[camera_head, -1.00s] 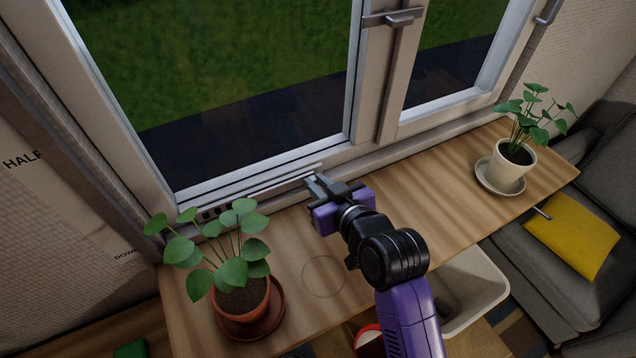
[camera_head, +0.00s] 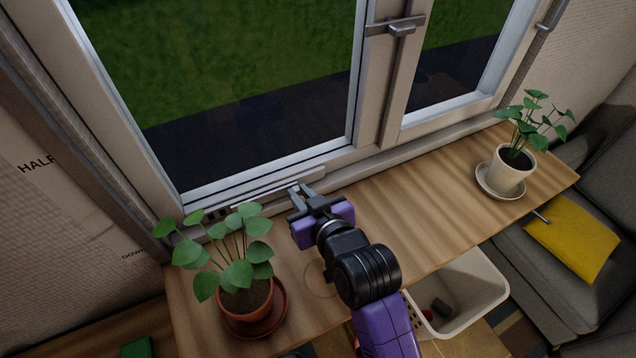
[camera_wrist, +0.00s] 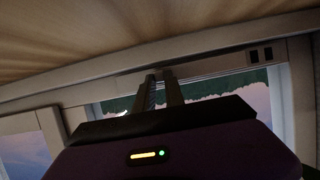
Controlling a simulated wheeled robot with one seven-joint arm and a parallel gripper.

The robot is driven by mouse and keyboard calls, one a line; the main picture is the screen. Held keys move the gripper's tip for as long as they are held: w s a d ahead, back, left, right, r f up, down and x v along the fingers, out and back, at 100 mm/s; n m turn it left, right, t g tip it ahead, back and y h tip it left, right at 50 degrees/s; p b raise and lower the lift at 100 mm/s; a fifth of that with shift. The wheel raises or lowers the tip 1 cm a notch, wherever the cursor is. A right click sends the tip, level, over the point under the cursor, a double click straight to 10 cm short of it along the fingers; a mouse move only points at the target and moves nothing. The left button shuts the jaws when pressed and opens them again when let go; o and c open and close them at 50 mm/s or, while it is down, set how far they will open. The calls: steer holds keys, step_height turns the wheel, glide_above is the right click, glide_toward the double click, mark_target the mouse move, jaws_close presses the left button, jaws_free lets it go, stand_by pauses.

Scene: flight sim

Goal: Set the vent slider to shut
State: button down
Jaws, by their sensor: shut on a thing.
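The vent slider (camera_head: 268,195) is a thin pale strip along the bottom of the window frame. A few dark vent slots (camera_head: 222,212) show at its left end, partly behind leaves. Two dark slots also show in the wrist view (camera_wrist: 261,54). My gripper (camera_head: 303,193) is at the slider's right end, shut on its tab. The tab itself is hidden between the fingers. In the wrist view the fingers (camera_wrist: 163,78) are close together and reach up to the frame rail.
A plant in a terracotta pot (camera_head: 247,303) stands on the wooden sill left of my gripper, its leaves close to the slots. A plant in a white pot (camera_head: 511,174) stands at the far right. The sill between my gripper and the white pot is clear. A pale bin (camera_head: 478,291) is below.

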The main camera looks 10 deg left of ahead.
steer(key=shift+s+a, duration=0.7)
steer(key=shift+a, duration=0.35)
steer(key=c, duration=1.4)
jaws_free()
steer(key=shift+b+v, duration=0.3)
steer(key=shift+v, duration=3.6)
